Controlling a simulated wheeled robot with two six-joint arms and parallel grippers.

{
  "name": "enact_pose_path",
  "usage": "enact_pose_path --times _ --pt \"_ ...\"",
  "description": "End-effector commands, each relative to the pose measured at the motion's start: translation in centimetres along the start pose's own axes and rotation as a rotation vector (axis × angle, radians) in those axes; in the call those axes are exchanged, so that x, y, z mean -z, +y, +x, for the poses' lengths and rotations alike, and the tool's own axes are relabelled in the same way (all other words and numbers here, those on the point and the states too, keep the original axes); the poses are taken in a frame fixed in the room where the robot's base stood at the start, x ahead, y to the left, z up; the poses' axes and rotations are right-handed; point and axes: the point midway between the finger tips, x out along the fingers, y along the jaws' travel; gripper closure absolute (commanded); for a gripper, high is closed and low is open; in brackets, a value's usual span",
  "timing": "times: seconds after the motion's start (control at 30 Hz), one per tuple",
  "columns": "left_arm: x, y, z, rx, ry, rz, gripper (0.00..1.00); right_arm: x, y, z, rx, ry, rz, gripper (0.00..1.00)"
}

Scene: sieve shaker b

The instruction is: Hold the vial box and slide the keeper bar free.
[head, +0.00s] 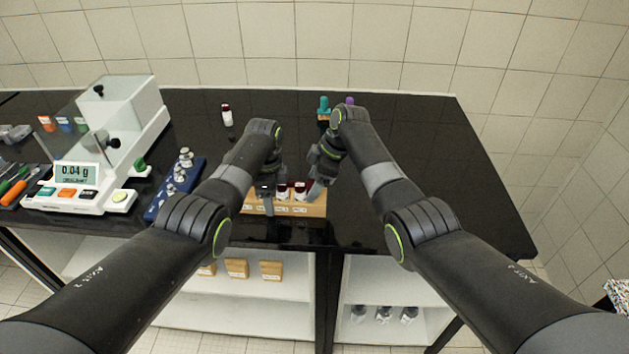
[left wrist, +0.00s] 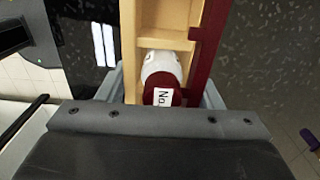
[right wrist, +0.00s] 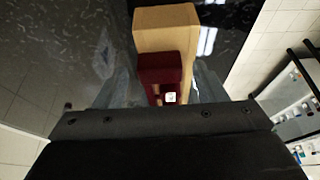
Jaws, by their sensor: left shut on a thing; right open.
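The vial box (head: 312,209) is a pale wooden rack with labels on its front, near the table's front edge. Vials with dark red caps (head: 300,188) stand in it. In the left wrist view a capped vial (left wrist: 163,78) sits in one compartment of the box (left wrist: 128,40). The dark red keeper bar (left wrist: 208,40) runs along one side of it. My left gripper (head: 268,203) is shut across the box. My right gripper (head: 316,182) is open at the box's right part. In the right wrist view, its fingers flank a dark red block (right wrist: 160,68), apparently the bar's end.
A balance (head: 85,175) and a blue rack (head: 176,186) with metal pieces stand to the left. A lone red-capped vial (head: 227,115) and teal and purple-topped items (head: 324,106) stand behind. The table's right side (head: 450,170) is clear.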

Motion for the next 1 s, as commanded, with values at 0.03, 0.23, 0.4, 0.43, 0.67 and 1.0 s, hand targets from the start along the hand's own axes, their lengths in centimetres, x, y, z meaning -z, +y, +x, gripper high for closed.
enact_pose_path --times 0.03,0.23,0.4,0.43,0.67,1.0 --pt "0.0 0.0 0.0 0.0 -0.001 0.0 0.74 0.0 0.0 0.0 0.0 0.0 0.0 0.35" --pt "0.0 0.0 0.0 0.0 -0.001 0.0 0.74 0.0 0.0 0.0 0.0 0.0 0.0 0.49" --pt "0.0 0.0 0.0 0.0 -0.001 0.0 0.74 0.0 0.0 0.0 0.0 0.0 0.0 0.71" --pt "0.0 0.0 0.0 0.0 -0.001 0.0 0.74 0.0 0.0 -0.1 -0.001 0.0 0.0 0.75" --pt "0.0 0.0 0.0 0.0 -0.001 0.0 0.74 0.0 0.0 -0.1 -0.001 0.0 0.0 0.99" --pt "-0.3 0.0 0.0 0.0 -0.004 -0.003 0.74 -1.9 0.1 -0.8 -0.001 -0.002 0.001 0.99"
